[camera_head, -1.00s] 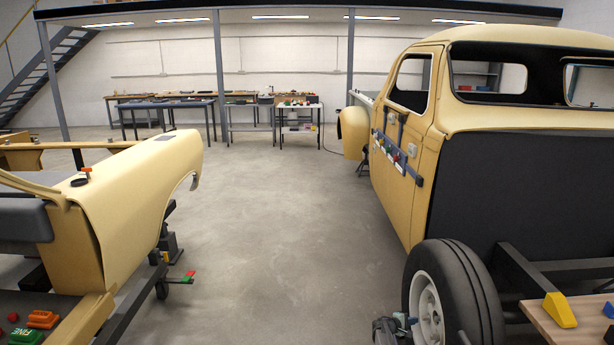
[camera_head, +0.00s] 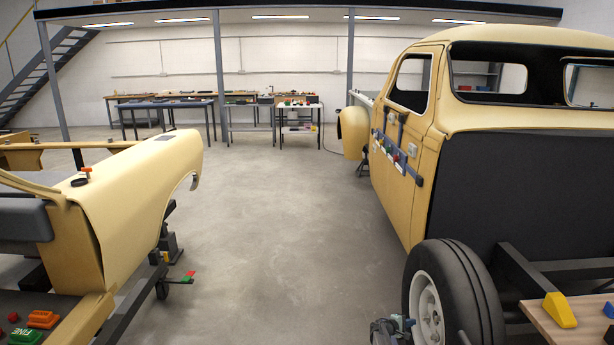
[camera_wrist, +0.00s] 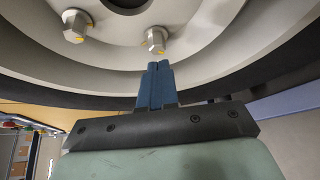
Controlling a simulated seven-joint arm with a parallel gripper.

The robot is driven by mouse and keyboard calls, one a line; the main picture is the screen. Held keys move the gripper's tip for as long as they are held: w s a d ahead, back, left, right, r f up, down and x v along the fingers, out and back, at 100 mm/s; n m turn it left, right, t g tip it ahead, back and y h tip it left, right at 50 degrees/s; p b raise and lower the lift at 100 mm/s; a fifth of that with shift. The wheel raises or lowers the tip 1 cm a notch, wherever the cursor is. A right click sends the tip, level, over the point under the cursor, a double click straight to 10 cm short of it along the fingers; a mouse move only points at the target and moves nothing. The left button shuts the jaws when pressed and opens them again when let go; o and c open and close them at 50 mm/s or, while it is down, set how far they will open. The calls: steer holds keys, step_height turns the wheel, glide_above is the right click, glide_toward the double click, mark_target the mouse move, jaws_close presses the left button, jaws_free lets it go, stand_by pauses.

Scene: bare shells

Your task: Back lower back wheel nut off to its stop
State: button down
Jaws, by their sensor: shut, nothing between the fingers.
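The back wheel (camera_head: 455,300) of the cream truck has a pale rim with nuts, seen from the side in the head view. In the wrist view the pale rim (camera_wrist: 205,50) fills the top. One hex nut (camera_wrist: 155,40) with a yellow mark sits just beyond my fingertips. A second hex nut (camera_wrist: 76,25), also marked yellow, is to its left. Which one is the lower back nut I cannot tell for sure. My gripper (camera_wrist: 158,66) has its blue fingers shut together and empty, pointing at the nearer nut; contact is not clear. My gripper (camera_head: 408,322) is also beside the wheel in the head view.
The black tyre (camera_wrist: 210,88) curves close around my fingers. The truck cab (camera_head: 420,130) rises beyond the wheel. A wooden board (camera_head: 545,322) with a yellow wedge (camera_head: 559,310) is at right. Open floor (camera_head: 270,240) lies left of the truck, up to a cream fender (camera_head: 140,200).

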mark_target(428, 318)
steer(key=shift+d, duration=2.85)
steer(key=shift+w, duration=0.3)
steer(key=shift+w+r, duration=0.1)
steer(key=shift+w, duration=0.1)
steer(key=shift+s+r, duration=0.1)
steer(key=shift+s, duration=0.1)
steer(key=shift+s+a+r, duration=0.1)
steer(key=shift+s+a, duration=0.05)
steer(key=shift+s, duration=0.1)
steer(key=shift+s+a, duration=0.1)
steer(key=shift+a, duration=2.75)
